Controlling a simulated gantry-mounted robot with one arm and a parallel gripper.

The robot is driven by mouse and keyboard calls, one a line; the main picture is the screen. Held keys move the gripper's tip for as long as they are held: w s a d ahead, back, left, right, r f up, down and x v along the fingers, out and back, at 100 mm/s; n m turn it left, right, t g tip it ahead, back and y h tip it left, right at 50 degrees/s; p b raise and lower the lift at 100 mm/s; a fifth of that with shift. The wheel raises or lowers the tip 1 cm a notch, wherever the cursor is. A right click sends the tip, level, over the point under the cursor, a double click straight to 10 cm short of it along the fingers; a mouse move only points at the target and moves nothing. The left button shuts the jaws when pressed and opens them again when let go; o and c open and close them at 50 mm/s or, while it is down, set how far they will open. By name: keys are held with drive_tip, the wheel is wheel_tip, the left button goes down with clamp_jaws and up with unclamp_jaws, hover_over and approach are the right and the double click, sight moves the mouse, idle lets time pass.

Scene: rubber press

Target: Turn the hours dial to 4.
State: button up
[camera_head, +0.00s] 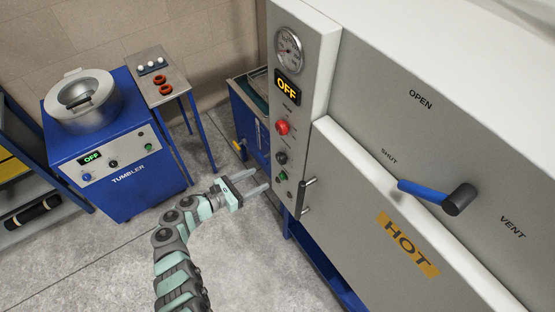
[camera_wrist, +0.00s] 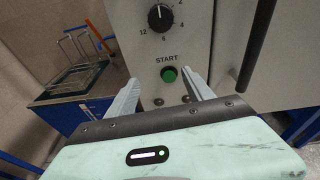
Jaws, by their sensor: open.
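The hours dial is a black knob (camera_wrist: 160,18) at the top of the wrist view, on the grey panel, with 2, 4, 6 and 12 around it. Its white mark points roughly up; the top of the scale is cut off. In the head view the dial (camera_head: 281,158) is a small black knob below the red knob. My gripper (camera_head: 256,181) is open and empty, to the left of and below the dial, apart from it. In the wrist view my fingers (camera_wrist: 160,86) stand apart below the dial, around the height of the green START button (camera_wrist: 169,74).
The display (camera_head: 287,87) reads OFF, with a red knob (camera_head: 282,128) beneath it. A door handle (camera_head: 306,196) stands out just right of the panel. A blue-handled lever (camera_head: 425,191) and HOT label (camera_head: 408,243) are on the front. A blue tumbler (camera_head: 125,178) stands left.

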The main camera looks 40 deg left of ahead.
drive_tip(key=t+h, duration=0.2)
approach(278, 159)
drive_tip(key=s, duration=0.2)
drive_tip(key=x, duration=1)
drive_tip(key=shift+w+a, duration=0.15)
drive_tip(key=shift+w, duration=0.15)
clamp_jaws()
